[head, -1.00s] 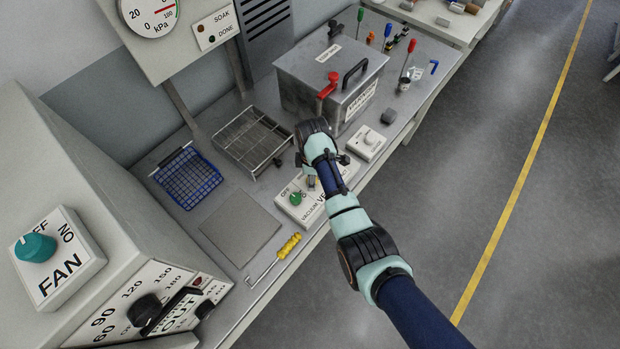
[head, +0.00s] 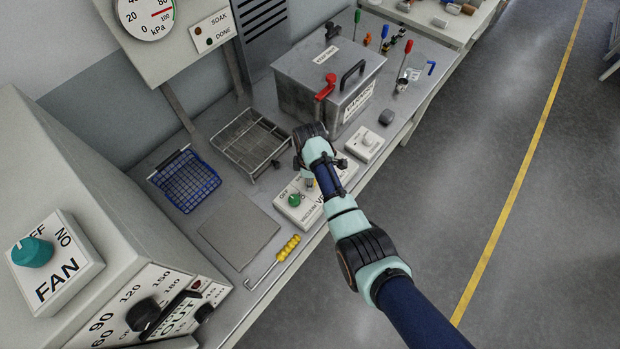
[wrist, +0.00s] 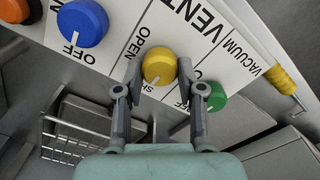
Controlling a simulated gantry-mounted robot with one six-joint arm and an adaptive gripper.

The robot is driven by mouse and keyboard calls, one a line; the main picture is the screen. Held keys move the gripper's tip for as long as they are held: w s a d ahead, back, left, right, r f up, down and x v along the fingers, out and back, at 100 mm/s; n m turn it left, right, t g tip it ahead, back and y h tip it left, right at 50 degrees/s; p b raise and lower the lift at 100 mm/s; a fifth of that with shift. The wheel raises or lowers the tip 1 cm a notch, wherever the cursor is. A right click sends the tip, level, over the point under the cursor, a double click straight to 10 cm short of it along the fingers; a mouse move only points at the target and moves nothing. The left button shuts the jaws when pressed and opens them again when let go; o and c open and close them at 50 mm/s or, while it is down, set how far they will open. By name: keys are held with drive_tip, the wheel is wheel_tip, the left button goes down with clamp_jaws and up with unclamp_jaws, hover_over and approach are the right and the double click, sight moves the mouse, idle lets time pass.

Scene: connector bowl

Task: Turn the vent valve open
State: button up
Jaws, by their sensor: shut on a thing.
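The vent valve is a round yellow knob (wrist: 159,66) on a white panel (wrist: 200,45) lettered VENT. OPEN is printed to its left in the wrist view, and a partly hidden label starting with SH is below it. The knob's pale pointer mark is on its lower side, toward the SH label. My gripper (wrist: 160,72) has one finger on each side of the knob and is shut on it. In the head view, my gripper (head: 310,172) is over the panel and mostly hides the knob.
A green vacuum knob (wrist: 216,97) sits close to the right finger, and a blue knob (wrist: 82,23) is at upper left. A wire rack (head: 250,142), blue basket (head: 186,182) and yellow-handled hook (head: 288,248) lie nearby. A metal chamber with red lever (head: 325,88) stands behind.

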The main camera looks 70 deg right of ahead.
drive_tip(key=shift+r, duration=0.1)
drive_tip(key=m+p, duration=0.2)
drive_tip(key=m, duration=0.2)
drive_tip(key=m+p, duration=0.1)
drive_tip(key=m, duration=0.3)
drive_tip(key=shift+m, duration=0.3)
drive_tip(key=m+p, duration=0.1)
drive_tip(key=m, duration=0.3)
drive_tip(key=shift+d, duration=0.1)
drive_tip(key=shift+m+p, duration=0.3)
drive_tip(key=shift+m, duration=2.2)
drive_tip(key=o, duration=1.1)
drive_tip(key=shift+o, duration=0.2)
wheel_tip(320, 180, up, 12)
